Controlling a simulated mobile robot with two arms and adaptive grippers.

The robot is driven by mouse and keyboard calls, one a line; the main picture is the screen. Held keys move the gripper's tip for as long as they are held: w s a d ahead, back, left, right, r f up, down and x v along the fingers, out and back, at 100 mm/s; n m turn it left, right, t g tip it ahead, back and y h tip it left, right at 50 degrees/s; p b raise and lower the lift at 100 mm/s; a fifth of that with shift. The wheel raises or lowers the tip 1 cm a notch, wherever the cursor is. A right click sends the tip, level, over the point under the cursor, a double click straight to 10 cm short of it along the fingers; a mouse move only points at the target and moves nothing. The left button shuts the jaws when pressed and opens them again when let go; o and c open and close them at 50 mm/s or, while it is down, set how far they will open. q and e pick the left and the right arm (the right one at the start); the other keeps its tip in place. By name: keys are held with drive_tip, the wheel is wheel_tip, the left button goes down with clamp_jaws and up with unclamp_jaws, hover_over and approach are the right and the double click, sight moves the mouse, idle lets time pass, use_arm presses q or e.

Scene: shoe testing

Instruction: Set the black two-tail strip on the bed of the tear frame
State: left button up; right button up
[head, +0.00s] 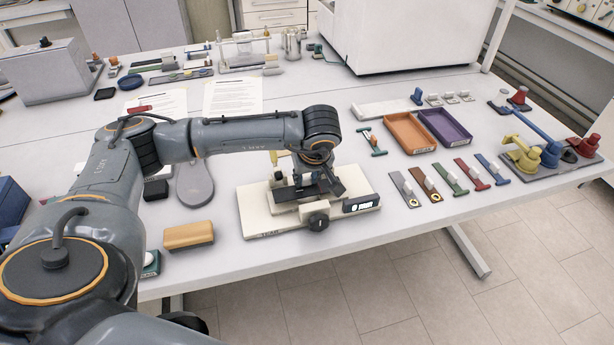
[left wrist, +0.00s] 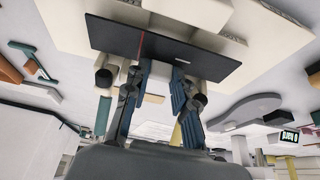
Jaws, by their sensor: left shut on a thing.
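The tear frame (head: 258,222) is a cream base with a black knob (head: 318,221) and a small display (head: 361,204), standing near the table's front edge. My left gripper (head: 312,183) is over its bed, pointing down. In the left wrist view my left gripper (left wrist: 158,82) is shut on the pale grip block of the black strip (left wrist: 112,38). The strip lies crosswise beyond the fingertips, with a thin red line across it. In the head view the strip (head: 288,194) is partly hidden by the gripper. I cannot tell whether it touches the bed.
A tan block (head: 188,236) and a grey sole (head: 194,184) lie left of the frame. Right of it are several coloured strips (head: 432,185), an orange tray (head: 410,134) and a purple tray (head: 445,128). Red and yellow fixtures (head: 525,155) stand at the far right.

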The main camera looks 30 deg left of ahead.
use_arm(q)
drive_tip(key=shift+f, duration=0.15)
drive_tip(key=shift+f+b, duration=0.35)
drive_tip(key=shift+b, duration=0.1)
drive_tip(key=shift+f+b, duration=0.5)
drive_tip(key=shift+f, duration=0.05)
drive_tip(key=o, duration=1)
drive_tip(key=v, duration=1.2)
drive_tip(key=shift+a+r, duration=0.1)
